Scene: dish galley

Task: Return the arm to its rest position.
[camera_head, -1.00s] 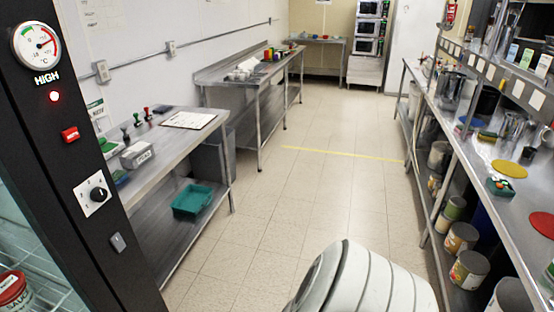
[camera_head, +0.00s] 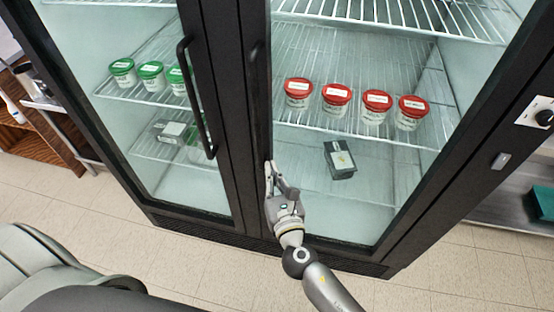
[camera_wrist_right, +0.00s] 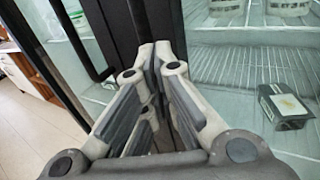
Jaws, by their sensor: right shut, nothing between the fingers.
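My right gripper (camera_head: 279,181) is in front of the black centre post of a glass-fronted fridge (camera_head: 240,130), low down, with its arm coming up from the bottom of the head view. In the right wrist view its fingers (camera_wrist_right: 157,58) come together at the tips with nothing between them. The tips point at the dark post; whether they touch it I cannot tell. My left gripper does not show.
Red-lidded tubs (camera_head: 336,98) and green-lidded tubs (camera_head: 150,75) sit on racks, a dark box (camera_head: 340,160) lower. Floor (camera_head: 440,265) is clear in front.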

